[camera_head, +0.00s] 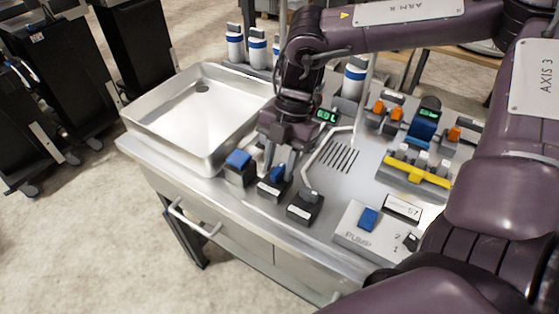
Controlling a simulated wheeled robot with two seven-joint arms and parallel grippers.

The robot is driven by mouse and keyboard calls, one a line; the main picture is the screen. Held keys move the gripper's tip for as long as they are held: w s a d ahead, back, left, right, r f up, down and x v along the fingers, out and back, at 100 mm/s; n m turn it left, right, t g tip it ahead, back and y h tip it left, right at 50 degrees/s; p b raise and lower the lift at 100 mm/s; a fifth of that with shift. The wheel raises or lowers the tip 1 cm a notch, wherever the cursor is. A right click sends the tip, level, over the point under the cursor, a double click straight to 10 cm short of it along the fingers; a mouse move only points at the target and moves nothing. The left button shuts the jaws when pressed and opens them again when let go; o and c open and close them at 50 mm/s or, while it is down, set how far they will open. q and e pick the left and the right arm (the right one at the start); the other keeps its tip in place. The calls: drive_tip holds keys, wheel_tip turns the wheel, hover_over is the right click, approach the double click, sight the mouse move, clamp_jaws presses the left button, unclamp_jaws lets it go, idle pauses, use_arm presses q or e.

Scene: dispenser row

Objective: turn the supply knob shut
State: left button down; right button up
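No label reading "supply" can be made out. A small black knob (411,242) with a pale top sits beside the marks 1 and 2 on the PUMP panel (350,232), at the front right of the counter. My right gripper (279,172) reaches down well to the left of this knob. Its two fingers are apart, above and around a black block with a blue rocker (277,174). I cannot tell whether they touch it. Beside it stands a black block with a grey lever (309,195). My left gripper is not in view.
A steel basin (150,112) fills the counter's left. Another blue-topped block (238,162) stands beside my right gripper. White bottles with blue bands (355,77) stand behind. A yellow bar (417,171) and orange clips (396,113) lie right. My arm crosses the right side.

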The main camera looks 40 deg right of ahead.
clamp_jaws()
